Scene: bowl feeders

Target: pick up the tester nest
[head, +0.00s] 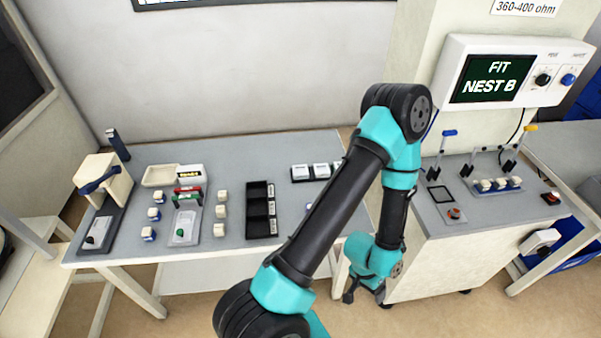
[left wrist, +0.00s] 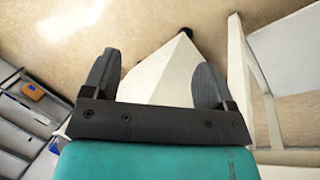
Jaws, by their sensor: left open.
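I cannot tell for sure which thing is the tester nest. A screen (head: 497,79) at the back right reads "FIT NEST B". On the grey top of the right cabinet (head: 437,240) are a black square frame (head: 442,195) and a blue strip with several white blocks (head: 486,185). My right gripper is out of view.
Levers with blue (head: 449,133) and yellow handles and a red button (head: 454,213) stand on the cabinet top. The left table (head: 270,146) holds black trays (head: 261,208), several small blocks and a press (head: 102,185). My left arm crosses the gap between them.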

